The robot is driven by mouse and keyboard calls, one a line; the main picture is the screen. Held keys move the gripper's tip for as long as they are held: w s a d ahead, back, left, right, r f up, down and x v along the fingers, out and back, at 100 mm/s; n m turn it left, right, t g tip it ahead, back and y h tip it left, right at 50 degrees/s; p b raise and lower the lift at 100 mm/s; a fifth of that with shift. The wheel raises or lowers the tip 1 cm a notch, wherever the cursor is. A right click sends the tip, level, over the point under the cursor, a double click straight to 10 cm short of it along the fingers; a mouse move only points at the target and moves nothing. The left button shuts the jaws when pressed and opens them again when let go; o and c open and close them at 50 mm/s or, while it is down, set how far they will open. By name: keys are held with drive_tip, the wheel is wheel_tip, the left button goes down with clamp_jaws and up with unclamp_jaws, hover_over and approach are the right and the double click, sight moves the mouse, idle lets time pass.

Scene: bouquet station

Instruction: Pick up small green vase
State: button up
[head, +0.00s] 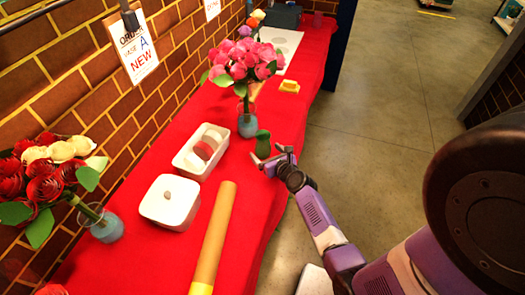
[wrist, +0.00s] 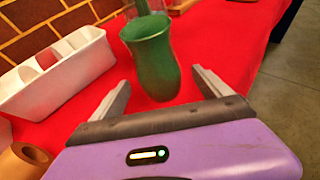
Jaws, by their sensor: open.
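The small green vase (head: 263,145) stands upright on the red table near its right edge in the head view. In the wrist view the green vase (wrist: 153,60) is just ahead of my gripper, roughly centred between its fingers. My gripper (head: 280,160) is right beside the vase in the head view. In the wrist view my gripper (wrist: 157,92) is open, with one finger on each side of the vase's near space. I cannot tell whether the fingertips reach past the vase's sides. Nothing is held.
A white divided tray (head: 186,160), a white lidded box (head: 160,212) and a tan roll (head: 213,235) lie on the red table (head: 125,262). A blue vase of pink flowers (head: 247,125) stands just behind the green vase. Red and white flowers (head: 45,180) stand left.

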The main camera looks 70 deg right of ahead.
sight(263, 149)
drive_tip(key=x, duration=0.3)
drive_tip(key=shift+w+d+b, duration=0.15)
drive_tip(key=shift+w+b, duration=0.05)
drive_tip(key=shift+b, duration=0.2)
clamp_jaws()
